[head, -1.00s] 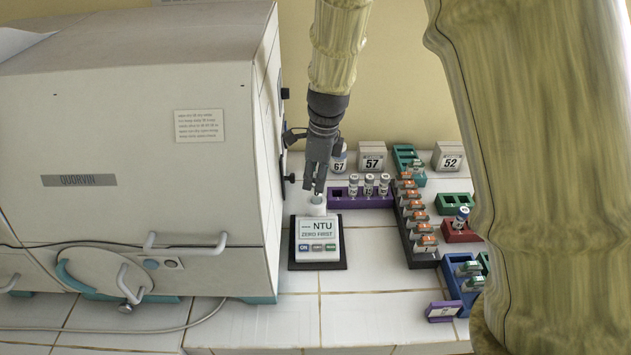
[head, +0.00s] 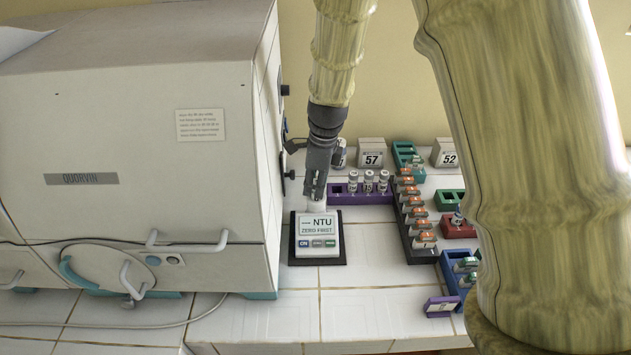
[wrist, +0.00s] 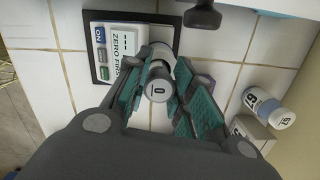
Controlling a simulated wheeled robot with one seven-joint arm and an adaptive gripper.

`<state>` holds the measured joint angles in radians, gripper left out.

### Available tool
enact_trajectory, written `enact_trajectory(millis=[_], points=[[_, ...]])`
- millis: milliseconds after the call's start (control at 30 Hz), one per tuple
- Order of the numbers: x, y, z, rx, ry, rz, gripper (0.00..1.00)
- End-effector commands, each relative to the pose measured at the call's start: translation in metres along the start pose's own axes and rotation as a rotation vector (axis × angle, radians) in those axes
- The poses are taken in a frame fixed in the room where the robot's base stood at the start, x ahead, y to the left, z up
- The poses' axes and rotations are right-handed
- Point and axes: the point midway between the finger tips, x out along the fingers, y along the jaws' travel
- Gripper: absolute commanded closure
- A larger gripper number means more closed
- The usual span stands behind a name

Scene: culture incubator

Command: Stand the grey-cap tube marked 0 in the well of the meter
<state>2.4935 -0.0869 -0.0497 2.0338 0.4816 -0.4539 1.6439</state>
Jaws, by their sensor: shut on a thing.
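The grey-cap tube marked 0 (wrist: 159,90) is between the teal pads of my gripper (wrist: 163,84) in the wrist view, its cap facing the camera. My gripper is shut on it. In the head view my gripper (head: 315,190) points down just above the back of the meter (head: 320,232). The meter also shows at the upper left of the wrist view (wrist: 128,42). A white round part (head: 317,207) shows right below the fingers, at the meter's back edge. The well's opening is hidden, so I cannot tell whether the tube's foot is inside it.
A purple rack (head: 345,198) with several tubes stands right of my gripper. A long dark rack (head: 420,252) of orange-marked tubes is further right. The white incubator (head: 150,130) stands close on the left. Tiles in front of the meter are clear.

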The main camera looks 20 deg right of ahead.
Motion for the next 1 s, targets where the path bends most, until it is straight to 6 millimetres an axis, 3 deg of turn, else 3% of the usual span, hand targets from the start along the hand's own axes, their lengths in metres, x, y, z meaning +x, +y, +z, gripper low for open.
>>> enact_trajectory(millis=[100,133,233,667,1000], points=[[0.001,0.0,0.0,0.0,0.0,0.0,0.97],[0.001,0.0,0.0,0.0,0.0,0.0,0.72],[0.001,0.0,0.0,0.0,0.0,0.0,0.54],[-0.004,0.0,0.001,-0.002,0.0,-0.001,0.54],[-0.048,-0.001,0.002,-0.002,0.0,-0.004,0.54]])
